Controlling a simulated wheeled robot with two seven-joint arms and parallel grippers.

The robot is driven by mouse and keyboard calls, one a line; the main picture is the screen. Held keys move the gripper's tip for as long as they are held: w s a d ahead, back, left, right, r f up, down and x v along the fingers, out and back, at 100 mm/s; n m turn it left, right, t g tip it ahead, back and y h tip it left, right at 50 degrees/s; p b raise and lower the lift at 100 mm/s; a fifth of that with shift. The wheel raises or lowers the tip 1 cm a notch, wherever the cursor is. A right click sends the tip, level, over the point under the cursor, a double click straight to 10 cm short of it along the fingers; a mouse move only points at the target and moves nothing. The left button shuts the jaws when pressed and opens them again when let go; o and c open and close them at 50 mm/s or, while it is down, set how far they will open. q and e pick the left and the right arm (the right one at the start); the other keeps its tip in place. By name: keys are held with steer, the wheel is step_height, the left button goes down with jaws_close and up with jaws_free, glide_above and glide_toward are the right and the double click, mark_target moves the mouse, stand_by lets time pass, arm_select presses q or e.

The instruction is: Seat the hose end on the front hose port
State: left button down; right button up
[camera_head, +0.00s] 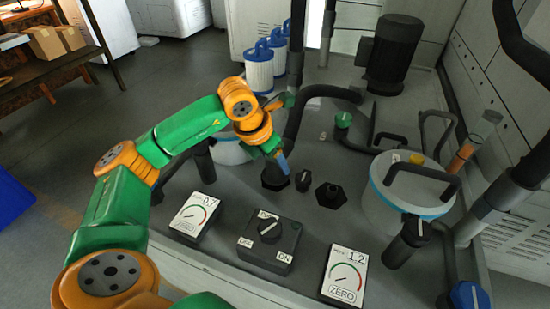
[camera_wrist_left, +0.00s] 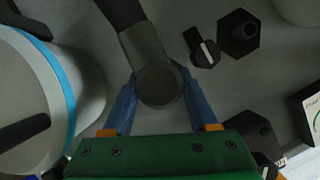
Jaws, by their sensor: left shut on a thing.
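My left gripper (camera_head: 283,161) is shut on the grey hose end (camera_wrist_left: 156,72). In the left wrist view its blue fingers (camera_wrist_left: 157,95) lie on both sides of the hose end. The black hose (camera_head: 296,118) runs from behind the gripper up and back; it also shows in the wrist view (camera_wrist_left: 122,12). One black hexagonal port (camera_head: 274,180) is just below the fingertips. A second hexagonal port (camera_head: 331,195) stands open to the right; it also shows in the wrist view (camera_wrist_left: 240,34). Which is the front port, and whether the hose end touches one, I cannot tell. My right gripper is out of view.
A small black knob (camera_head: 303,180) stands between the ports. Two gauges (camera_head: 194,215) (camera_head: 345,276) and a switch box (camera_head: 268,244) line the front. A lidded white bucket (camera_head: 408,183) stands right, another sits behind my left arm. Black pipes crowd the right side.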

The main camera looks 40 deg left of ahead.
arm_select(q)
steer(key=shift+r, duration=0.15)
stand_by(0.8)
steer(key=shift+f, duration=0.35)
steer(key=shift+f+b, duration=0.3)
steer(key=shift+b, duration=0.15)
steer(key=shift+c, duration=2.2)
jaws_free()
steer(key=shift+r, duration=0.1)
steer(key=shift+s, duration=0.15)
